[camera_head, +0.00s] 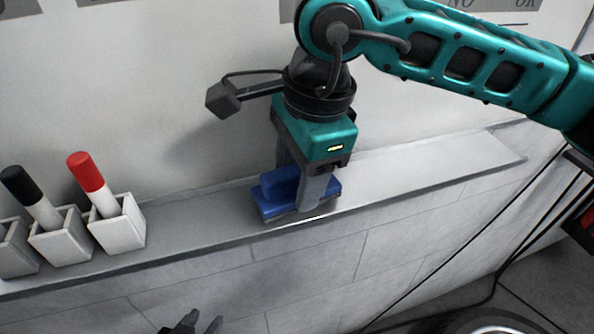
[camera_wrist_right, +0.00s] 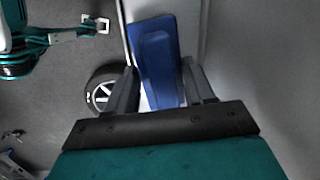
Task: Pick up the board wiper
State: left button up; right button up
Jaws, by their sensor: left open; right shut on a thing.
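The blue board wiper (camera_head: 272,194) sits on the grey ledge below the whiteboard in the head view. My right gripper (camera_head: 303,200) reaches down from above, with its fingers on either side of the wiper. It is shut on the wiper. In the right wrist view the wiper (camera_wrist_right: 157,58) lies between the two dark fingers of my right gripper (camera_wrist_right: 160,88). I cannot tell whether the wiper is clear of the ledge. My left gripper (camera_head: 192,325) shows only its fingertips at the bottom edge of the head view, open and empty, well below the ledge.
White holders (camera_head: 118,228) with a red-capped marker (camera_head: 92,180) and a black-capped marker (camera_head: 30,195) stand on the ledge (camera_head: 420,178) at the left. The ledge right of the wiper is clear. Dark cables hang at the lower right.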

aim_at(292, 170)
jog(key=r, duration=0.6)
jog(key=shift+s+r, duration=0.2)
jog(key=shift+r, duration=0.05)
pick_arm(q)
notch_tip(292, 170, down, 4)
jog(key=b, duration=0.3)
pick_arm(e)
jog(key=s+d, duration=0.3)
jog(key=s, duration=0.6)
jog(key=s+d, duration=0.3)
jog(key=s, duration=0.6)
jog(key=shift+s, duration=0.2)
